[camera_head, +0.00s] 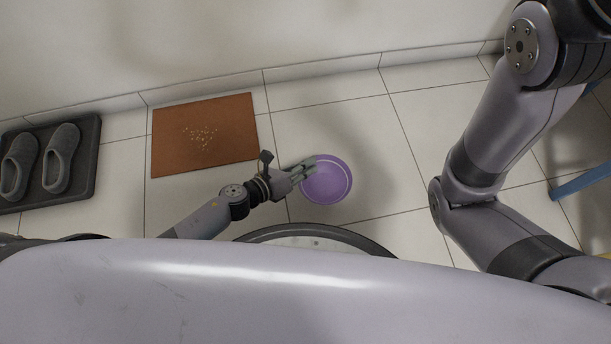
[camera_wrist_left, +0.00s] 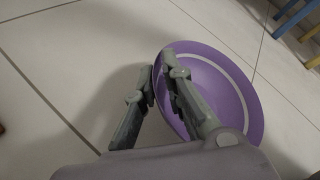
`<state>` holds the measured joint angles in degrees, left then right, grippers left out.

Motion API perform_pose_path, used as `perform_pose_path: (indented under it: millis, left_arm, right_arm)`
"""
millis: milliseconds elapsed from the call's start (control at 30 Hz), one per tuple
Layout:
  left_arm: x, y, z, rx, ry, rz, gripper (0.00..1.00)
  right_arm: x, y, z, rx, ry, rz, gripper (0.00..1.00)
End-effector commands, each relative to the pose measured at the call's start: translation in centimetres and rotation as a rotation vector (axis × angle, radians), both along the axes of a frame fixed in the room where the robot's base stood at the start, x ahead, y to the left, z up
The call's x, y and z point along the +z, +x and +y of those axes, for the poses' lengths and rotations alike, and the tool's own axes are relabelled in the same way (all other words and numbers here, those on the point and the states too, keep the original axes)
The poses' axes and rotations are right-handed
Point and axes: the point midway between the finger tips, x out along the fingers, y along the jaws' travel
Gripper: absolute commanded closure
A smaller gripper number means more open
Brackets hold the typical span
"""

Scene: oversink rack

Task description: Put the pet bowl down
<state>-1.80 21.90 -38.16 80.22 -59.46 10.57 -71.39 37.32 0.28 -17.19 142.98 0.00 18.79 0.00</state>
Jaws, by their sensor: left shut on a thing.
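The pet bowl is a purple round bowl (camera_head: 330,182) with a pale ring, over the tiled floor to the right of the mat in the head view. My left gripper (camera_head: 308,168) is shut on the bowl's left rim. In the left wrist view the bowl (camera_wrist_left: 232,90) appears tilted, and my left gripper (camera_wrist_left: 155,85) has one finger inside the bowl and one outside, with the rim between them. A shadow lies on the floor to the bowl's right; I cannot tell exactly how high the bowl is. My right gripper is not in view.
A brown mat (camera_head: 205,152) with scattered crumbs lies on the floor at left. A dark tray (camera_head: 90,170) with grey slippers (camera_head: 62,158) stands farther left. Blue furniture legs (camera_head: 582,181) are at far right. Tiles between mat and wall are clear.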

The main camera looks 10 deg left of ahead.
Motion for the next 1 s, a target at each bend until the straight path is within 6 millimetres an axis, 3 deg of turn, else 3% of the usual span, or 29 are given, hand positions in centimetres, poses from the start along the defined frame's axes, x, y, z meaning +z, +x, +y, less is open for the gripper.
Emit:
perform_pose_path:
  millis: [267,433,833,867,1000]
  left_arm:
    - [-2.1,0.0,-0.1,0.000,-0.001,0.000,1.00]
    - [-4.4,0.0,0.0,0.001,-0.001,0.001,1.00]
    - [-4.7,0.0,0.0,-0.001,-0.001,0.000,1.00]
    - [-4.7,0.0,0.0,0.000,0.000,0.000,0.90]
    - [-4.6,0.0,0.0,-0.001,-0.001,0.000,0.80]
  right_arm:
    - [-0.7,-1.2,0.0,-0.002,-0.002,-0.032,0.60]
    - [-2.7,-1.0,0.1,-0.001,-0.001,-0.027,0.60]
    - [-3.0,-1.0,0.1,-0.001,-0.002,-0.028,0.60]
    - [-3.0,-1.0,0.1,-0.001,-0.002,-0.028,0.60]
    - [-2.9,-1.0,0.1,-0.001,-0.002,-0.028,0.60]
